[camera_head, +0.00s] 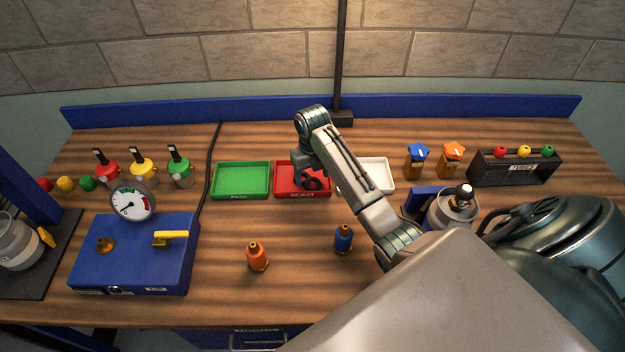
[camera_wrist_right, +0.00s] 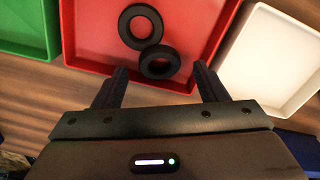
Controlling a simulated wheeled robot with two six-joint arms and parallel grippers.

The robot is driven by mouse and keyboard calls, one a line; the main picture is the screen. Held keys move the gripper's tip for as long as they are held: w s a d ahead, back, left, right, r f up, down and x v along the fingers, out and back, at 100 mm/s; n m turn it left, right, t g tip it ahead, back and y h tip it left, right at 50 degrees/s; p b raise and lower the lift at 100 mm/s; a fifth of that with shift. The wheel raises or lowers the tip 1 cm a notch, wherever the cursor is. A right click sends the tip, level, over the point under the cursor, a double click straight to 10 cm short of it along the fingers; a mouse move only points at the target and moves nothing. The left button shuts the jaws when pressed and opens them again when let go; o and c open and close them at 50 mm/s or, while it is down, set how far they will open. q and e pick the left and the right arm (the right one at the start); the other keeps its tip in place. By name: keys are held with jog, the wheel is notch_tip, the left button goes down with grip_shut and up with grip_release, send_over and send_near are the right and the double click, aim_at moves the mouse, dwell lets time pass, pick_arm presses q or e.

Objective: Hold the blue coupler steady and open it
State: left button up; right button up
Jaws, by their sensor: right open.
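A small upright blue fitting (camera_head: 344,239) with a dark brass-coloured top, which looks like the blue coupler, stands on the wooden table front of centre. An orange one (camera_head: 257,256) of similar shape stands to its left. My right gripper (camera_head: 302,183) is over the red REJECT tray (camera_head: 288,165), behind and left of the blue coupler and well apart from it. In the right wrist view my right gripper (camera_wrist_right: 160,76) is open, its fingers apart and empty. Two black rings (camera_wrist_right: 141,26) lie in the red tray just beyond the fingertips. My left gripper is not in view.
A green PASS tray (camera_head: 241,196) and a white tray (camera_head: 381,173) flank the red one. A blue box with a gauge (camera_head: 135,250) stands left. Two capped pieces (camera_head: 416,167) and a TUBES rack (camera_head: 515,170) stand back right. The table between the orange and blue fittings is clear.

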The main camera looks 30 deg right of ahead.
notch_tip(320, 180, up, 10)
jog(key=p, duration=0.4)
jog(key=shift+f, duration=0.25)
jog(key=shift+w+f, duration=0.1)
